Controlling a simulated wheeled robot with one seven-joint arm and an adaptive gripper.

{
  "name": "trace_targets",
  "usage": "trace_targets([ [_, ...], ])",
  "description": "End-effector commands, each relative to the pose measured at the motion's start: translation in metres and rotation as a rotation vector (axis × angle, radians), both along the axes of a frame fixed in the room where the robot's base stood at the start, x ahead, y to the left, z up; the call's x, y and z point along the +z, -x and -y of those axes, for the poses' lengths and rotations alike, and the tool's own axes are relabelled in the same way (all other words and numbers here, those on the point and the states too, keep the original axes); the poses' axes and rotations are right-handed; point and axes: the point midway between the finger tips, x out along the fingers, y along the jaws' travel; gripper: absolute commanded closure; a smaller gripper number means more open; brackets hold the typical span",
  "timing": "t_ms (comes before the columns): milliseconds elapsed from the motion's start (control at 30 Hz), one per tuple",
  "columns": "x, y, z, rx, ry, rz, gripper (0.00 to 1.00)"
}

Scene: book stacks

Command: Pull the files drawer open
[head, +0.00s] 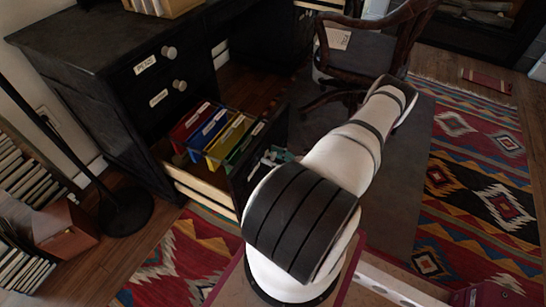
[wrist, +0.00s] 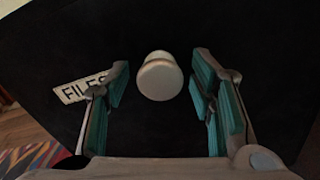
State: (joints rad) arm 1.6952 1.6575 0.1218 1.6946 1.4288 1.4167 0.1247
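The files drawer (head: 259,147) is the low drawer of the black desk and stands well pulled out in the head view. Red, blue, yellow and green folders (head: 222,137) show inside it. In the wrist view its dark front carries a partly covered "FILES" label (wrist: 75,92) and a pale round knob (wrist: 159,77). My gripper (wrist: 160,90) is open, with teal-padded fingers on either side of the knob and a visible gap on both sides. In the head view my arm mostly hides the gripper; some teal (head: 280,155) shows by the drawer front.
Two shut drawers with labels and knobs, the upper (head: 150,62) and the one below (head: 160,97), are above the files drawer. A wooden chair (head: 370,50) stands behind my arm. A lamp base (head: 126,210) and a box (head: 65,228) are at left. Patterned rugs (head: 480,180) cover the floor.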

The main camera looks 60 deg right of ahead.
Motion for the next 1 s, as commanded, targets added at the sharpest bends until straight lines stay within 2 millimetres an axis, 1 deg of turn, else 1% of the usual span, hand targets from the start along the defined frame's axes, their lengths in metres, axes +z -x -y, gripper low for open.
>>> trace_targets([
  [167, 0.000, 0.002, 0.001, -0.001, 0.001, 0.001, 0.50],
  [267, 0.000, 0.010, 0.001, -0.001, 0.001, 0.001, 0.50],
  [367, 0.000, 0.026, 0.002, -0.003, 0.001, -0.001, 0.50],
  [600, 0.000, 0.076, 0.004, -0.003, 0.002, -0.001, 0.50],
  [700, 0.000, 0.093, 0.004, -0.003, 0.001, -0.001, 0.50],
  [833, 0.000, 0.109, 0.005, -0.002, 0.001, -0.001, 0.50],
  [1000, 0.000, 0.120, 0.004, 0.000, 0.001, 0.000, 0.50],
])
